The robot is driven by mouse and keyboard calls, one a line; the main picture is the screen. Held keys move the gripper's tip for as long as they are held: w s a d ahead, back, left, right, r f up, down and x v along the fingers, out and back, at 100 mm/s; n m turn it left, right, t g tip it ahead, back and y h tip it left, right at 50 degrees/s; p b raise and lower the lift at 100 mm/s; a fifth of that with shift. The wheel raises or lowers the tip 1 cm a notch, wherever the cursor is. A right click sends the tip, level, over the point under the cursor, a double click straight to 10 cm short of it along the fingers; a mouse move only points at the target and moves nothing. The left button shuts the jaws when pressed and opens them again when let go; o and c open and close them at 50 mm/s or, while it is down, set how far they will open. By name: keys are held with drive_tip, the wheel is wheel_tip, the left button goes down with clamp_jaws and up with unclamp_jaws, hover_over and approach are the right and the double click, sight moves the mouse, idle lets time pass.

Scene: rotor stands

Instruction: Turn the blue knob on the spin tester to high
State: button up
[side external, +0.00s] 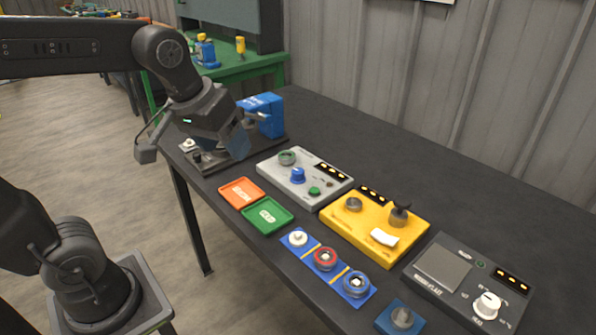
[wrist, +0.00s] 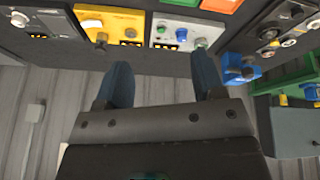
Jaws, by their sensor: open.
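A light grey box (side external: 272,171) with a blue knob (side external: 298,175) lies on the dark table, just right of my gripper in the side view. It is the only box there with a blue knob; its lettering is too small to read. A green button and a round grey part sit on its top, with lit yellow indicators. In the wrist view the box (wrist: 168,43) and blue knob (wrist: 181,34) show beyond my fingers. My gripper (wrist: 164,72) is open and empty, apart from the knob. In the side view my gripper (side external: 241,141) hangs left of the box, its fingers partly hidden.
An orange tray (side external: 241,191) and a green tray (side external: 268,214) lie in front of the box. A yellow box (side external: 345,228) and a black box (side external: 505,315) stand to its right. A blue device (side external: 264,114) stands behind my gripper. The table's back is clear.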

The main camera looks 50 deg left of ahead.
drive_tip(key=w+a+n+g, duration=0.1)
drive_tip(key=w+a+n, duration=0.15)
drive_tip(key=w, duration=0.45)
drive_tip(key=w+a+n+g, duration=0.1)
drive_tip(key=w+n, duration=0.3)
drive_tip(key=w, duration=0.2)
drive_tip(key=n+g, duration=0.2)
drive_tip(key=n, duration=0.6)
hover_over(298, 170)
wheel_tip(298, 170, down, 10)
wheel_tip(298, 170, down, 13)
drive_tip(key=shift+f, duration=0.1)
drive_tip(key=c, duration=0.9)
